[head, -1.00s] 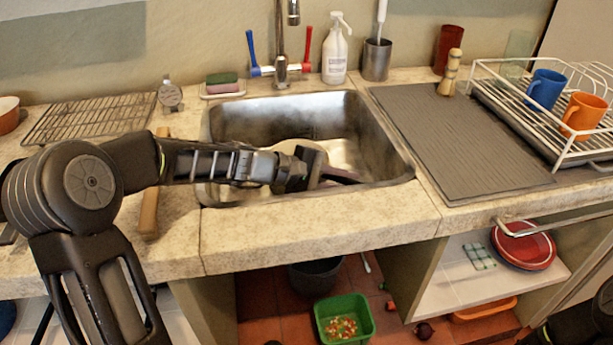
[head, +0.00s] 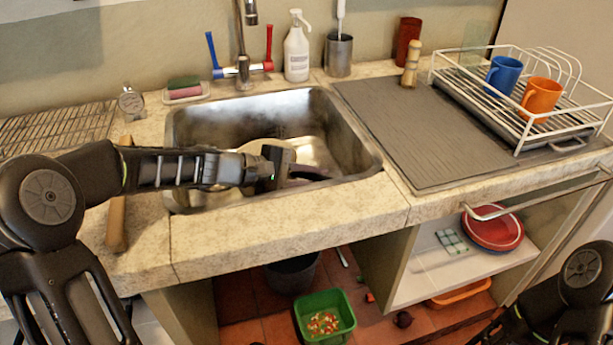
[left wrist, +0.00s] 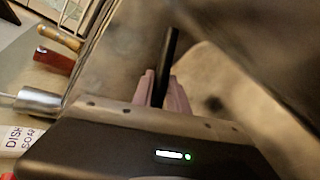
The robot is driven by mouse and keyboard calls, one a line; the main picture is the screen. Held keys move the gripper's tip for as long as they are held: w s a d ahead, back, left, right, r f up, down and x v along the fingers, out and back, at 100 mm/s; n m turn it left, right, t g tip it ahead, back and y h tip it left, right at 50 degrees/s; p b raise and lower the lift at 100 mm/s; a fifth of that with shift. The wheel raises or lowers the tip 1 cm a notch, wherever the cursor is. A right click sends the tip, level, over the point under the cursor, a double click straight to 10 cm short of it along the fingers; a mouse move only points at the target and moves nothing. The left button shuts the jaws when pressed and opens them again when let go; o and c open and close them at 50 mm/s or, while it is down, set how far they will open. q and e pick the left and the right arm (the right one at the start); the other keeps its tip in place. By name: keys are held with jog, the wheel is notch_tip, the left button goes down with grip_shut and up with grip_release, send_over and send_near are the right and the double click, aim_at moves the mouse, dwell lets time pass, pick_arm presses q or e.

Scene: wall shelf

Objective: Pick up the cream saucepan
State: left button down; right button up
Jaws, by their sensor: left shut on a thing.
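The cream saucepan (head: 279,147) is in the metal sink (head: 345,120), mostly hidden behind my left arm and gripper; only part of its pale body shows. My left gripper (head: 305,174) reaches low into the sink in front of it. In the left wrist view, the mauve fingers of my left gripper (left wrist: 162,92) are shut on a black handle (left wrist: 168,55) that sticks up between them. I cannot tell whether the pan touches the sink floor. My right arm shows at the lower right, but its gripper is out of view.
The tap (head: 243,60) stands behind the sink, with a soap bottle (head: 297,50) and a sponge (head: 184,86) nearby. A grey mat (head: 420,130) and a dish rack (head: 520,140) with mugs are on the right. A rolling pin (head: 117,220) lies left of the sink.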

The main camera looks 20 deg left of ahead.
pick_arm(q)
jog(key=shift+r, duration=0.3)
notch_tip(320, 180, up, 28)
jog(key=p, duration=0.6)
jog(key=shift+f, duration=0.2)
dwell(0.6)
dwell(0.7)
jog(key=c, duration=1.8)
grip_release()
grip_shut()
